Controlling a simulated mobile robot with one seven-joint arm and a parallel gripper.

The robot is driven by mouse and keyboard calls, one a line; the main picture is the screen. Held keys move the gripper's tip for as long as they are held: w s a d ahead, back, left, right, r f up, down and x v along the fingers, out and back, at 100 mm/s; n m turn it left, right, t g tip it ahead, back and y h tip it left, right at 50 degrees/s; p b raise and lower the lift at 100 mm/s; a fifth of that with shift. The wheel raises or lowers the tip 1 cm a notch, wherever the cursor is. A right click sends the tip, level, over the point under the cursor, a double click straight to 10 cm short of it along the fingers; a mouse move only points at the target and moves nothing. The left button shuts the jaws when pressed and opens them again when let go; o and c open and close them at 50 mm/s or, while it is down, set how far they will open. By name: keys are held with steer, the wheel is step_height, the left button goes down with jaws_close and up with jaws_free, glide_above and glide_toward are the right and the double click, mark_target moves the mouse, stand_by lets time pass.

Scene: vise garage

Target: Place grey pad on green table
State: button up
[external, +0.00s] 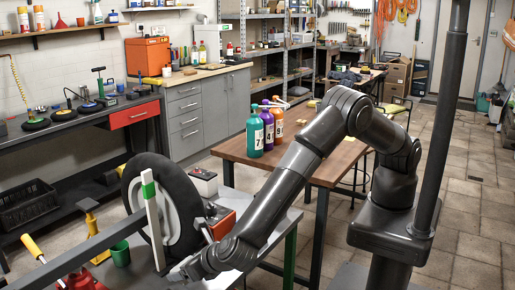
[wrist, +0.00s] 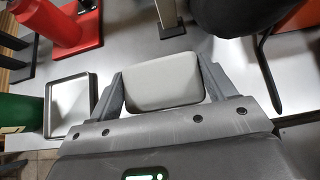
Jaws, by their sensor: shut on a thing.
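The grey pad (wrist: 163,80) is a light, rounded block between the two fingers of my gripper (wrist: 165,88) in the wrist view. The gripper is shut on it. Below lies the grey top of a table (wrist: 122,40); in the external view this table has a green leg (external: 290,262), and I take it for the green table. My gripper (external: 188,272) is low at the table's near part there, by the wheel, and the pad cannot be made out. The gap between pad and tabletop is hard to judge.
A green cup (wrist: 20,115), a small shallow tray (wrist: 72,104) and a red object (wrist: 52,22) are left of the pad. A black wheel (external: 163,205) stands upright behind a white-and-green post (external: 153,220). A wooden table (external: 300,160) with several bottles is farther back.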

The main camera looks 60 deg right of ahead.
steer(key=d+f, duration=0.1)
steer(key=d, duration=0.3)
steer(key=d+f, duration=0.1)
steer(key=d, duration=0.2)
steer(key=shift+f, duration=2.2)
steer(key=shift+d+f, duration=0.15)
steer(key=shift+f, duration=0.2)
steer(key=shift+f, duration=0.1)
steer(key=o, duration=1)
steer(key=shift+o, duration=0.2)
